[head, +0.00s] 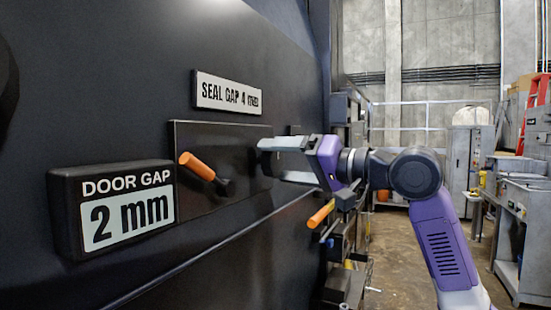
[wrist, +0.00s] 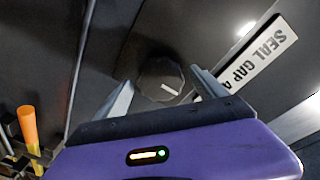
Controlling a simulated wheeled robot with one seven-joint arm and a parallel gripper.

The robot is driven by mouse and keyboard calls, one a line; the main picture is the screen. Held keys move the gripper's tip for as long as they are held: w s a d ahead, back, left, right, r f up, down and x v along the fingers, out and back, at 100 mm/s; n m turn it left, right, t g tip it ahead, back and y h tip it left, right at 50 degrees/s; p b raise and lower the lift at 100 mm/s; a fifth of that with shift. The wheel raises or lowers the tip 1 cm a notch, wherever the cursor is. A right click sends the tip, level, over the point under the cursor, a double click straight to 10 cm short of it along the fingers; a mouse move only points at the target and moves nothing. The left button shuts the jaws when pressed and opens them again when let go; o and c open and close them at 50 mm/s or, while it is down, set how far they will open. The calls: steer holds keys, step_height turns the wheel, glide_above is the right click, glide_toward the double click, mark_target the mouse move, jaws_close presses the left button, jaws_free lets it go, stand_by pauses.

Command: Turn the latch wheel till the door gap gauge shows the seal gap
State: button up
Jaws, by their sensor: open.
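The door gap gauge (head: 120,208) is a dark box at the left in the head view; its pale display reads 2 mm. A plate (head: 228,93) above reads SEAL GAP 4 mm. My gripper (head: 272,161) is open in front of the dark panel's right end. In the wrist view a dark, many-sided knob (wrist: 160,80) with a white mark, apparently the latch wheel, shows between the open fingers (wrist: 162,88). Whether the fingers touch it I cannot tell. My gripper hides it in the head view.
An orange-handled lever (head: 197,166) sticks out from the dark panel, left of my gripper. Another orange handle (head: 320,214) is below my gripper; it also shows in the wrist view (wrist: 27,125). Grey machines (head: 523,210) stand at right, with open floor between.

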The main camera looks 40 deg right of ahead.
steer(key=shift+w+a, duration=0.15)
steer(key=shift+w, duration=0.7)
steer(key=c, duration=1.3)
steer(key=shift+c, duration=0.2)
steer(key=shift+f+n, duration=0.15)
steer(key=shift+n, duration=0.25)
